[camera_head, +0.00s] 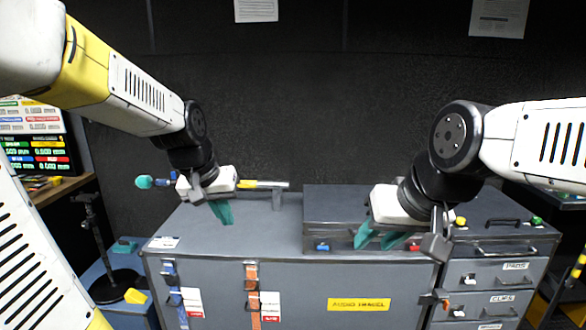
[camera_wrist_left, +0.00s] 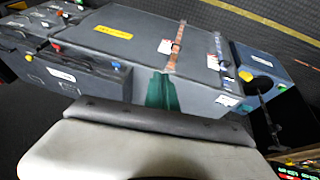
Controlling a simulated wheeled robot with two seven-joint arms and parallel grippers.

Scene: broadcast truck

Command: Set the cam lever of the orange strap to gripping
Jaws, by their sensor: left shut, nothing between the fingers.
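The orange strap (camera_head: 253,312) hangs down the front of the large grey case, left of the yellow label. The strap also shows in the left wrist view (camera_wrist_left: 176,45), beyond the fingers. My left gripper (camera_head: 222,213) has its teal fingers shut and empty, above the case top, up and left of the strap; it also shows in the left wrist view (camera_wrist_left: 160,92). My right gripper (camera_head: 381,240) has its teal fingers spread and empty, in front of the smaller case.
A blue strap (camera_head: 172,285) with a buckle hangs left of the orange one. White-and-red tags hang beside both straps. The smaller grey case (camera_head: 330,208) and a drawer unit (camera_head: 497,275) stand to the right. A black stand (camera_head: 95,240) is at the left.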

